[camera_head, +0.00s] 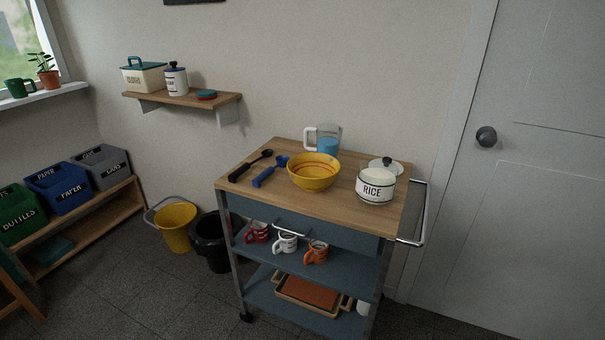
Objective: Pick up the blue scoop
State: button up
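The blue scoop (265,176) lies on the wooden top of the cart (295,203), toward its left side. Its handle points to the front left and its head to the back right, close to the yellow bowl. A black spoon or ladle (245,170) lies just left of it, roughly parallel and a little apart. My gripper is not in view.
A yellow bowl (313,173), a white rice jar (376,187), a lid (385,164) and a clear jug (325,140) stand on the cart. A metal handle (422,215) sticks out at its right. Bins (211,245) stand left of it.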

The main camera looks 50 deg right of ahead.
aim_at(282, 161)
jog(key=i+l+z, duration=0.1)
jog(key=l, duration=0.35)
jog(key=i+l+z, duration=0.1)
jog(key=i+l, duration=0.2)
jog(key=i+l+z, duration=0.1)
jog(key=l, duration=0.4)
jog(key=i+l+z, duration=0.1)
jog(key=i+l, duration=0.2)
jog(key=l, duration=0.1)
